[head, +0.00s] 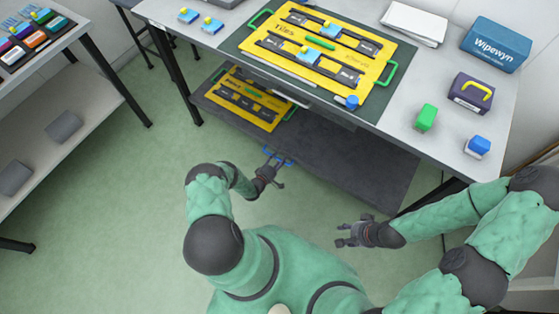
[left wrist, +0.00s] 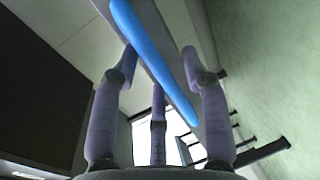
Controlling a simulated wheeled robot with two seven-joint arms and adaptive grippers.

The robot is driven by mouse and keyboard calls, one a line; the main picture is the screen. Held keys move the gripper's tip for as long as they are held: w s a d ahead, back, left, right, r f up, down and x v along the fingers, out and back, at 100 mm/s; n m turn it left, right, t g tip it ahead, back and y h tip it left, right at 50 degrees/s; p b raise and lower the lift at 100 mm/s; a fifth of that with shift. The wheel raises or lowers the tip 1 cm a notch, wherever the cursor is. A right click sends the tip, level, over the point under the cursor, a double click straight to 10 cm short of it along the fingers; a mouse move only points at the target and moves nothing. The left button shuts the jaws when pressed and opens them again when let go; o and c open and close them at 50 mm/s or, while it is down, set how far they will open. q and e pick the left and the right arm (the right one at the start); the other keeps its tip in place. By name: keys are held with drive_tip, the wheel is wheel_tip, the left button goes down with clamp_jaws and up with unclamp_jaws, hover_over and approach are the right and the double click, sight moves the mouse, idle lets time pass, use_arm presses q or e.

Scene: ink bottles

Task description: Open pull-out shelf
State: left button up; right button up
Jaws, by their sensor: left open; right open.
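The pull-out shelf (head: 340,150) is a dark grey board under the table, part of it showing in front of the table's edge. A blue handle (head: 277,158) sits at its front edge. My left gripper (head: 270,166) is open at this handle. In the left wrist view the blue bar (left wrist: 155,55) runs slantwise between the open fingers (left wrist: 159,60); I cannot tell whether they touch it. My right gripper (head: 345,236) is open and empty, apart from the shelf, to the right.
A yellow tray (head: 226,104) lies on the shelf's left part. The table (head: 395,125) above holds another yellow tray (head: 352,85), a green block (head: 426,117), a blue block (head: 478,146) and a Wipewyn box (head: 496,45). A side rack (head: 60,95) stands left. The green floor (head: 130,220) in front is clear.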

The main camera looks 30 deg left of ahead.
use_arm(q)
drive_tip(key=shift+w, duration=0.4)
drive_tip(key=shift+c, duration=0.3)
clamp_jaws()
drive_tip(key=shift+s, duration=0.15)
